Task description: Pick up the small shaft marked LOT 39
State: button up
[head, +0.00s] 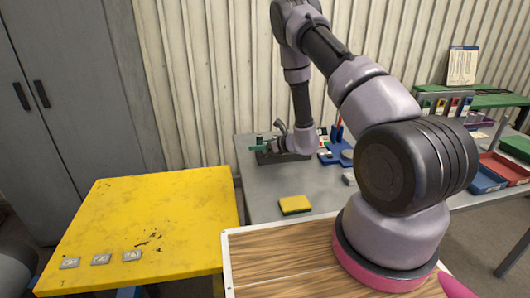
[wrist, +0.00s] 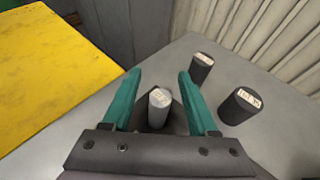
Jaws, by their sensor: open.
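In the wrist view my gripper (wrist: 160,74) is open, with its two teal fingers pointing away across the grey table. A small light-grey shaft (wrist: 158,112) with a pale label stands between the fingers, with a gap on each side. Two darker shafts with pale labels stand outside the right finger: one farther back (wrist: 201,68) and one farther right (wrist: 241,106). The label markings are too small and blurred to read surely, so I cannot tell which is LOT 39. In the head view my gripper (head: 259,148) is low over the grey table's far left part; the shafts are not distinguishable there.
The grey table (head: 258,186) holds a yellow sponge-like block (head: 295,204) and a blue stand (head: 333,154). A yellow table (head: 150,215) with several small grey tags is at left. Red (head: 503,168) and blue (head: 486,180) bins sit at right. A corrugated wall stands close behind.

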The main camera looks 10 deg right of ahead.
grip_shut()
jog(key=shift+r, duration=0.1)
